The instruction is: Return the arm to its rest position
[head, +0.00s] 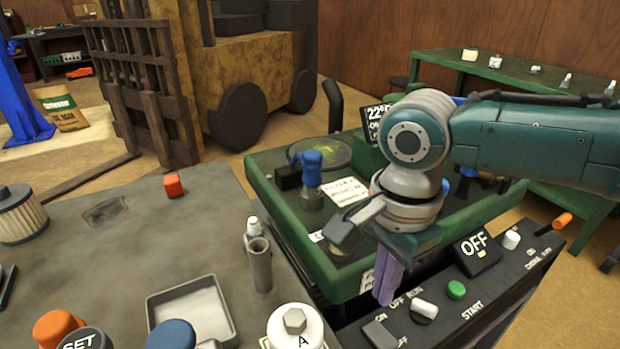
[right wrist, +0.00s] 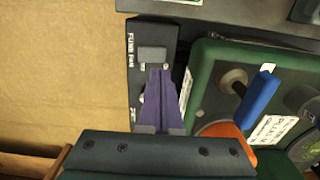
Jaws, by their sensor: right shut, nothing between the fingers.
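My right arm (head: 530,140), teal and grey, reaches in from the right over the green machine bench. Its right gripper (head: 386,292) points down with purple fingers shut and empty, over the dark control panel (head: 343,334). In the right wrist view the shut fingers (right wrist: 158,72) lie in line with the grey switch (right wrist: 152,54) near the "FUME FAN" label. I cannot tell whether they touch it. My left gripper is not in view.
The panel carries a green START button (head: 456,290), white knobs and an OFF display (head: 474,246). The green bench (head: 270,190) holds a blue-capped valve (head: 312,170). The grey table (head: 130,240) holds a tray (head: 190,310) and a red cube (head: 174,186).

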